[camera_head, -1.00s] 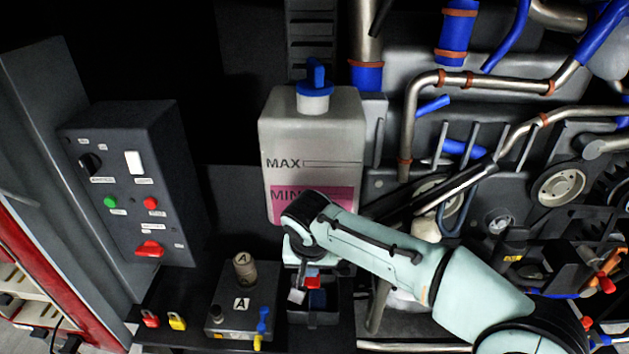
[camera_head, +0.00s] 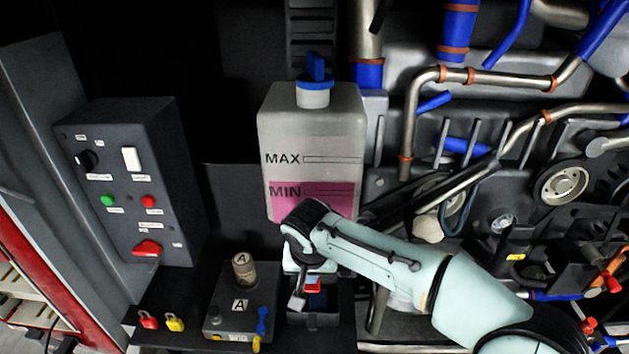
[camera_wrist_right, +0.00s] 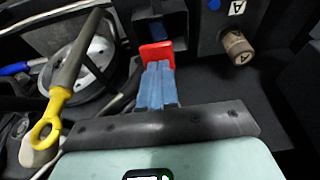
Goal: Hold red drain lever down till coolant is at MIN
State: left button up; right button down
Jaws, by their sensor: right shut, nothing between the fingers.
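The pale coolant tank (camera_head: 312,125) has MAX and MIN marks and a blue cap. Pink coolant (camera_head: 312,200) shows through its lower front, with its top edge slightly above the MIN line. My right gripper hangs below the tank, mostly hidden by my wrist in the head view. The red drain lever (camera_head: 313,286) shows just beneath it. In the wrist view my right gripper (camera_wrist_right: 157,72) has its blue fingers shut and empty, with the tips at the red lever (camera_wrist_right: 156,52), apparently touching it. My left gripper is not in view.
A control box (camera_head: 125,185) with knobs and buttons stands at the left. A grey block marked A (camera_head: 240,306) and red and yellow padlocks (camera_head: 173,322) sit on the ledge. Pipes and pulleys fill the right. In the wrist view a yellow-ringed rod (camera_wrist_right: 50,125) lies at the left.

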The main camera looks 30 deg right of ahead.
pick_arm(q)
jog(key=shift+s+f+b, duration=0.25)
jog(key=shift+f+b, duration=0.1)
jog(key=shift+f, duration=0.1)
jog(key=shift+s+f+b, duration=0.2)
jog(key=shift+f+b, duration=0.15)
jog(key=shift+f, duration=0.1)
pick_arm(e)
jog(key=shift+f, duration=1.1)
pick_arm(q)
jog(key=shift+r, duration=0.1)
pick_arm(e)
jog(key=shift+r, duration=0.1)
dwell(5.8)
